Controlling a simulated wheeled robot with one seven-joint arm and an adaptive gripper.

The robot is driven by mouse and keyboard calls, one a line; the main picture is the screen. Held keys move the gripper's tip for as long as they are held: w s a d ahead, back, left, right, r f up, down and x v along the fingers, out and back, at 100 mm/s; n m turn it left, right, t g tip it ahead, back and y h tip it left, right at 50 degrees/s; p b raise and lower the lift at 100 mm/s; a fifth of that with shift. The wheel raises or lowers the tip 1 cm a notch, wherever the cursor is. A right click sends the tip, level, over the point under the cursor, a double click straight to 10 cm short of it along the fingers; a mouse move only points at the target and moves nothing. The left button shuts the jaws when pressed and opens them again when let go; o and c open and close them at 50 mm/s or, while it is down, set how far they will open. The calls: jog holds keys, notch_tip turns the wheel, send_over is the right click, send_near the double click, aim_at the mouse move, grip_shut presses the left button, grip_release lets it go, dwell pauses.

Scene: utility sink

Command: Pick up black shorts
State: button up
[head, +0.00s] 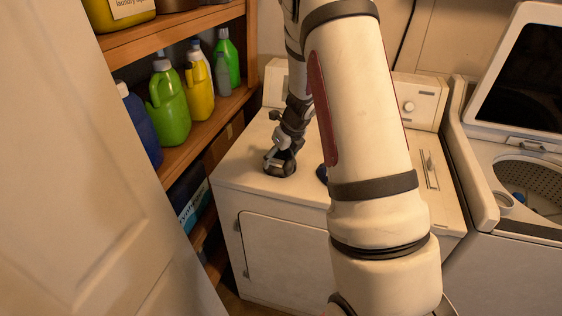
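My gripper (280,165) points down at the left part of the white dryer's top (243,172). Its dark fingers are small in view, and I cannot tell whether they are open or shut, or whether anything is between them. A small dark, bluish thing (321,173) lies on the dryer top to the right of the gripper. My forearm hides most of it, so I cannot tell whether it is the black shorts. No other thing that could be the black shorts shows clearly.
A wooden shelf (205,124) with several bottles, including a green jug (169,112) and a yellow bottle (199,90), stands left of the dryer. A white door (75,190) fills the left foreground. An open washer (520,165) holding something blue stands at right.

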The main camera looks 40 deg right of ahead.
jog(key=shift+c, duration=0.8)
